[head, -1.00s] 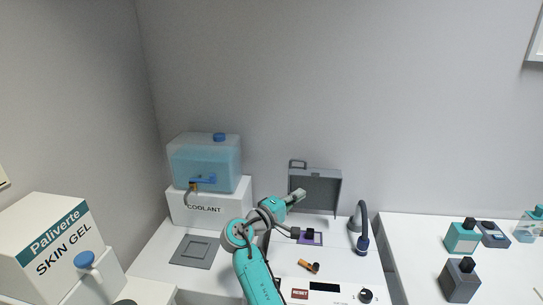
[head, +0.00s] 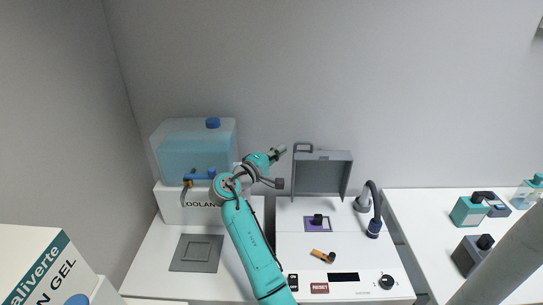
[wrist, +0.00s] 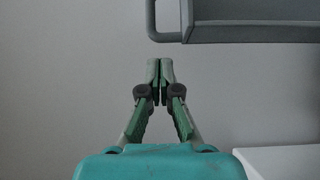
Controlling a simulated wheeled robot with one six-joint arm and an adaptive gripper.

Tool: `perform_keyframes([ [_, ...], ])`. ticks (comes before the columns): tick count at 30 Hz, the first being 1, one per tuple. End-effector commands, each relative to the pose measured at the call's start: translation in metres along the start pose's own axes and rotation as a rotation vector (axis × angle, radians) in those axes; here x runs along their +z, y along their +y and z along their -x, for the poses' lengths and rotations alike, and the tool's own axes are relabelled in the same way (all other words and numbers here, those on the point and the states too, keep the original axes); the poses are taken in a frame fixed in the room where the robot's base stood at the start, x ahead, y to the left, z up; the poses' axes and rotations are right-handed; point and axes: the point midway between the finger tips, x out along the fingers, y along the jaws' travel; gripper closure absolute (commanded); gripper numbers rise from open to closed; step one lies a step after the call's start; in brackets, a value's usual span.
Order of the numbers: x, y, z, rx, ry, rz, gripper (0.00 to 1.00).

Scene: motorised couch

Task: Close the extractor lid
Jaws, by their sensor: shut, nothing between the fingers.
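The extractor lid (head: 322,174) is a grey box-like cover standing open and upright at the back of the white console (head: 318,250), with a loop handle (head: 303,147) at its top left. In the wrist view the lid's edge (wrist: 255,32) and handle (wrist: 151,20) show at the upper right. My gripper (head: 282,149) is shut and empty, raised just left of the lid's upper left corner. In the wrist view my gripper (wrist: 160,68) points ahead with its fingertips together, below the handle and apart from it in the picture.
A coolant tank (head: 192,152) stands to the left behind my arm. On the console are a purple-framed square (head: 318,222), an orange-and-black piece (head: 323,255) and a dark hose (head: 374,208).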

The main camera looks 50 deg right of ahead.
Motion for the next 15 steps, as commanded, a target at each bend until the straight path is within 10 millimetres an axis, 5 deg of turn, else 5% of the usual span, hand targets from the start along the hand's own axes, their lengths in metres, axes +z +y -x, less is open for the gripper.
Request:
perform_keyframes([
  [6,0.0,0.0,-0.032,0.0,-0.001,0.0,1.0],
  [15,0.0,0.001,-0.045,0.0,0.0,-0.001,1.0],
])
